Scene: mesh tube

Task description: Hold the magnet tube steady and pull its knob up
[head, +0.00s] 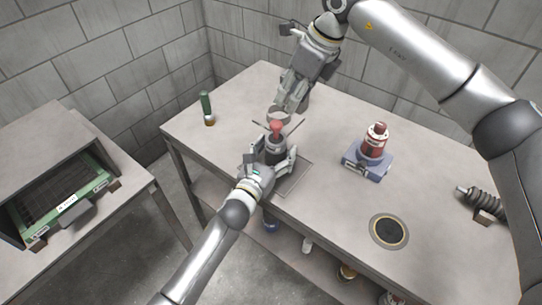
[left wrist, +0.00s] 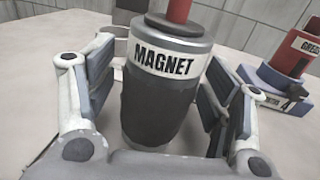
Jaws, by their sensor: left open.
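The magnet tube (head: 275,148) is a grey and black cylinder standing upright near the table's front edge. Its MAGNET label faces the left wrist view (left wrist: 160,100). A red knob (head: 277,127) sits on its top; only its lower part shows in the left wrist view (left wrist: 179,10). My left gripper (head: 270,160) is open around the tube, with one finger on each side. In the left wrist view (left wrist: 165,95) gaps show beside the tube. My right gripper (head: 283,108) points down behind and above the knob, apart from it; its finger opening is unclear.
A red GREASE tube (head: 375,140) stands in a blue base (head: 366,164) at right. A round black disc (head: 389,231) and a dark coiled part (head: 483,200) lie farther right. A green tube (head: 206,108) stands back left. A separate table (head: 140,187) holds a green tray (head: 70,205).

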